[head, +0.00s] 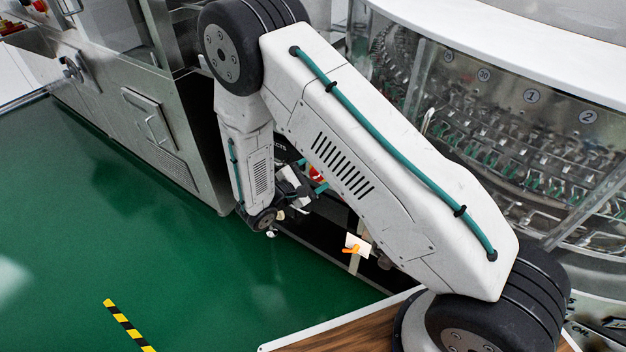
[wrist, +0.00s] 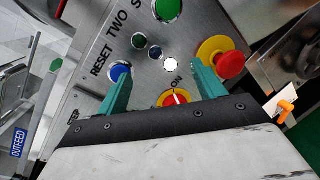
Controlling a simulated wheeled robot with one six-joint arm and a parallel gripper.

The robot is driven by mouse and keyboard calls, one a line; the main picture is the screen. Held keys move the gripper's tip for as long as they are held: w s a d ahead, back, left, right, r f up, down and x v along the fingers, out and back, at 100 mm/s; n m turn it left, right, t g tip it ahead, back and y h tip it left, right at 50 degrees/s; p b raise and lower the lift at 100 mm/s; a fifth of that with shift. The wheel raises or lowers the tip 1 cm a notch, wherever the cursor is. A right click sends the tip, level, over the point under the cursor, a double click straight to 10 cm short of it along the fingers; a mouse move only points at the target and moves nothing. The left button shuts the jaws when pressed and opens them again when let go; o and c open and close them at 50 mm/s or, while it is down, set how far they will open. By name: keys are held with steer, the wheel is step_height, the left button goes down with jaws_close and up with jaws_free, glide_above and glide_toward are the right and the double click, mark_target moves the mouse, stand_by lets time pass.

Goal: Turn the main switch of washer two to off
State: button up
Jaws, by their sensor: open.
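The main switch (wrist: 174,99), a red knob on a yellow plate, is on a steel control panel (wrist: 90,100) in the wrist view. Its white mark appears to point toward the word ON. My gripper (wrist: 155,70) is open, its teal fingers on either side of the switch with clear space between. The lower part of the switch is hidden behind the gripper body. The panel lettering includes RESET and TWO. In the head view my arm mostly hides the panel, and part of my gripper (head: 318,188) shows beside it.
A red mushroom button (wrist: 230,64) on a yellow ring sits close to the right finger. A blue button (wrist: 121,72) is by the left fingertip. A green button (wrist: 167,9) is farther up. An orange handle (head: 351,249) with a white tag is nearby. Green floor (head: 130,220) is open at left.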

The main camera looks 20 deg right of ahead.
mark_target(314, 178)
steer(key=w+a+f+n+t+y, duration=0.1)
steer(key=a+f+n+t+y, duration=0.3)
steer(key=f, duration=0.6)
steer(key=shift+t+h, duration=0.6)
steer(key=shift+h, duration=0.1)
steer(key=x, duration=0.7)
steer(key=shift+w+d+r, duration=0.1)
steer(key=shift+w, duration=0.2)
steer(key=c, duration=1)
